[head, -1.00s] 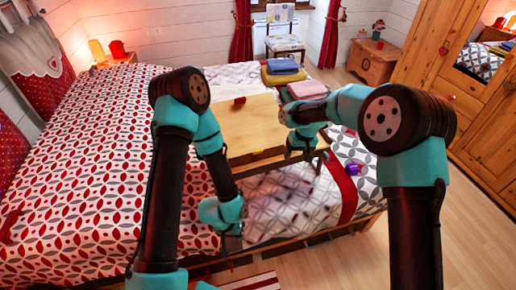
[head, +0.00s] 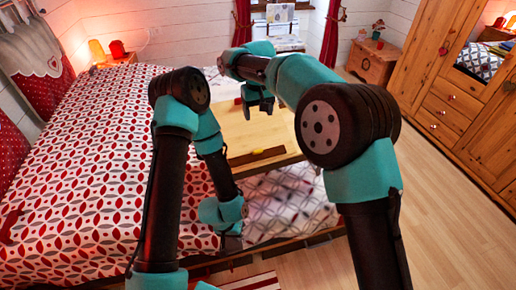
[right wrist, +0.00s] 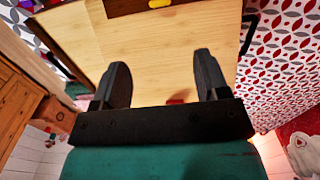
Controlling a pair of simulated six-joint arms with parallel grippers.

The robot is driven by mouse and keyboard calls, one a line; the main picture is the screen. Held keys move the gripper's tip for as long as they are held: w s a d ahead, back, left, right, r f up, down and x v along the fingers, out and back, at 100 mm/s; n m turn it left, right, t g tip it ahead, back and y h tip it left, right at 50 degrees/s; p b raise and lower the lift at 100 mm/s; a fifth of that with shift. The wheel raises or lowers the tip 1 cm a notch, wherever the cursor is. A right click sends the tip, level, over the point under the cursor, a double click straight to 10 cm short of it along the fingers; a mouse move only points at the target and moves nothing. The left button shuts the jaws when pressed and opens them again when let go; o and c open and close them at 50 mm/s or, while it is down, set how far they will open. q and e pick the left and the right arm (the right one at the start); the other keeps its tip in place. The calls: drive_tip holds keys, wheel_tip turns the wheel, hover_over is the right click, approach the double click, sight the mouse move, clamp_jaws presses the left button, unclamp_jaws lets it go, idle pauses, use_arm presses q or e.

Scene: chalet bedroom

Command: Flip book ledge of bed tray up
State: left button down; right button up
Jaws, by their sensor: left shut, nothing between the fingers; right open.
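The light wooden bed tray (head: 240,133) stands on the bed. A dark brown strip with a small yellow tab, seemingly the book ledge (head: 272,153), lies along its near edge. The strip also shows at the top of the right wrist view (right wrist: 125,7), with the yellow tab (right wrist: 159,3); I cannot tell its tilt. My right gripper (head: 258,108) is open and empty above the far part of the tray. In the right wrist view its fingers (right wrist: 162,78) are spread over bare tray top. My left gripper (head: 230,241) is shut and empty, low beside the bed's near edge.
The bed (head: 110,150) with a red patterned cover fills the left. A small red object (right wrist: 177,101) shows near the tray's far side. A wooden wardrobe (head: 450,90) stands at right, with clear floor (head: 430,220) before it.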

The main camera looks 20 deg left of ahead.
sight(259, 155)
wheel_tip(259, 155, down, 17)
drive_tip(key=shift+r, duration=0.1)
idle(0.5)
drive_tip(key=c, duration=0.9)
